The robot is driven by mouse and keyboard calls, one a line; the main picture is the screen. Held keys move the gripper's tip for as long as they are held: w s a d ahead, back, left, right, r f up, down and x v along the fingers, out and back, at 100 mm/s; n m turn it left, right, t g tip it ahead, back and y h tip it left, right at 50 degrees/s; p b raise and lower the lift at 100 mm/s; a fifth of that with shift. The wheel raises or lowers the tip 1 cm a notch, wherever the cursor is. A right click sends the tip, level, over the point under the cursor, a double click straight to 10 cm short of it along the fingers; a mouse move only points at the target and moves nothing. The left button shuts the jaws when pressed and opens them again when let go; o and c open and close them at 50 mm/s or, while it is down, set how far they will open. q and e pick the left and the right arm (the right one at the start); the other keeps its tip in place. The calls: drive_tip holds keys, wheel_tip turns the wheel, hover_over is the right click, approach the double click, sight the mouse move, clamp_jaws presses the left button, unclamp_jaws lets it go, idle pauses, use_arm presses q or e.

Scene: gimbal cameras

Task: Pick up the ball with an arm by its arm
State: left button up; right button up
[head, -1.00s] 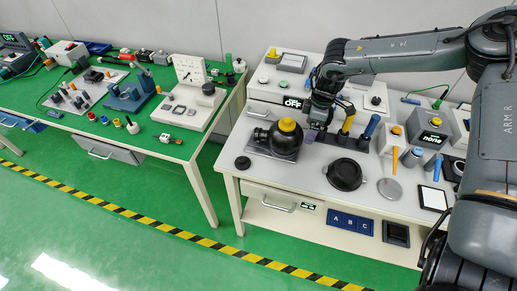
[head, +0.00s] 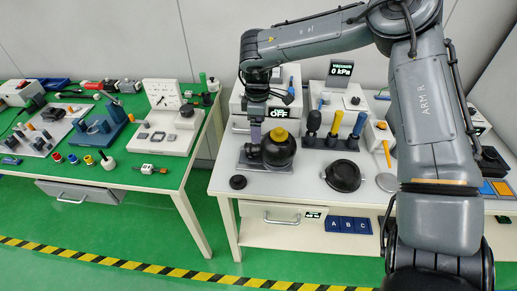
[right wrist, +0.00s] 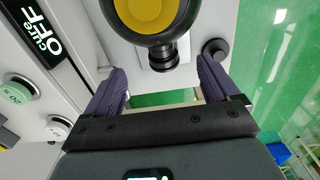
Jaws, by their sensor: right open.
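The black ball (head: 279,150) with a yellow cap (head: 280,134) sits on a grey plate (head: 246,165) near the front left of the white table. Its short black arm (right wrist: 163,56) sticks out of its side, toward my right gripper in the right wrist view. My right gripper (head: 255,133) points down just left of the ball in the head view, over the arm's side. In the right wrist view its purple fingers (right wrist: 161,72) are spread apart and empty, with the arm ahead of the gap between them. Contact cannot be told. My left gripper is out of view.
A black puck (head: 238,182) lies in front of the plate. A box marked OFF (head: 278,113) stands behind the ball. A rack of upright tools (head: 330,140) and a black round dish (head: 343,175) are to the right. A green bench (head: 130,178) stands left.

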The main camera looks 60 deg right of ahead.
sight(259, 145)
drive_tip(key=f, duration=0.2)
drive_tip(key=s+f+b, duration=0.1)
drive_tip(key=f, duration=0.1)
drive_tip(key=shift+d, duration=0.2)
drive_tip(key=shift+f, duration=0.35)
drive_tip(key=shift+w+a+f, duration=0.1)
drive_tip(key=shift+w+f, duration=0.1)
drive_tip(key=shift+f, duration=0.3)
wheel_tip(259, 145, down, 3)
drive_tip(key=shift+f+b, duration=0.1)
drive_tip(key=shift+b, duration=0.75)
drive_tip(key=shift+f, duration=0.65)
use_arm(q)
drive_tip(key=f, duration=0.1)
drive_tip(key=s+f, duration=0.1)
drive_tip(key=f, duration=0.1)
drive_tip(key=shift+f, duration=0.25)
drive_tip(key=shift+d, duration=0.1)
